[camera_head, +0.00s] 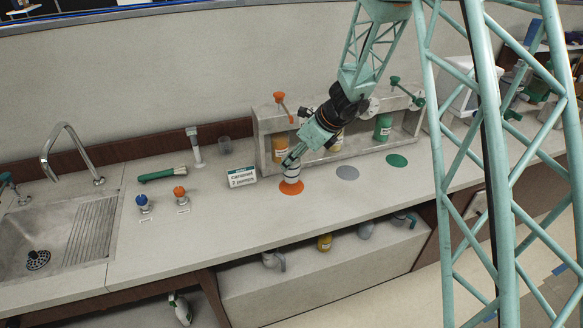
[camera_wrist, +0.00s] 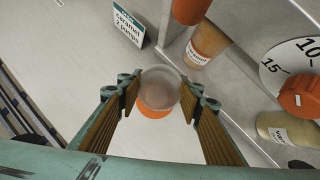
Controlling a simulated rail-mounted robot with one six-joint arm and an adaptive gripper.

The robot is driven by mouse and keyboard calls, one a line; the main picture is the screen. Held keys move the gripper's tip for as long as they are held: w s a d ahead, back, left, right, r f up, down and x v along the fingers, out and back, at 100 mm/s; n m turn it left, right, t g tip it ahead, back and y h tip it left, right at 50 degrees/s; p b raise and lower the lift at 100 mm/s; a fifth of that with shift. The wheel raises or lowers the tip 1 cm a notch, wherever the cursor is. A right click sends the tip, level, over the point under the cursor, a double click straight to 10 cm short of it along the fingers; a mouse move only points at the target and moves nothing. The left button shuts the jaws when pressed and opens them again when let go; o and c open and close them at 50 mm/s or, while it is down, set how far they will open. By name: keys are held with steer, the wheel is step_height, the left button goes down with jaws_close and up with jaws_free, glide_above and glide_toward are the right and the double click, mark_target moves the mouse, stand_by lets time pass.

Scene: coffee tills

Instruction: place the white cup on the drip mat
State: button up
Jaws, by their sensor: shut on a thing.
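The white cup (camera_head: 290,176) is between the fingers of my gripper (camera_head: 291,163), at the orange round mat (camera_head: 291,188) on the counter. In the wrist view the cup (camera_wrist: 159,90) is seen from above, between the two fingertips of my gripper (camera_wrist: 160,95). The orange mat (camera_wrist: 153,113) shows just past the cup's lower rim there. My gripper is shut on the cup. I cannot tell whether the cup's base touches the mat. A grey mat (camera_head: 347,173) and a green mat (camera_head: 397,160) lie to the right, both bare.
A card (camera_head: 242,177) reading "caramel 2 pumps" stands left of the cup. Behind is a dispenser shelf with an orange bottle (camera_head: 279,149) and a green bottle (camera_head: 383,127). A green-handled brush (camera_head: 163,174), two knobs and a sink (camera_head: 55,238) are further left. The counter front is clear.

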steer(key=shift+f+b, duration=0.5)
steer(key=shift+f, duration=1.25)
steer(key=shift+f, duration=0.15)
steer(key=o, duration=0.7)
steer(key=shift+r, duration=0.2)
steer(key=shift+s+d+r, duration=0.15)
steer(key=shift+d+r, duration=0.15)
steer(key=shift+r, duration=0.25)
steer(key=p+v, duration=0.2)
steer(key=v, duration=0.8)
steer(key=shift+s+d+r, duration=0.15)
steer(key=shift+s+r, duration=0.05)
steer(key=shift+r, duration=0.05)
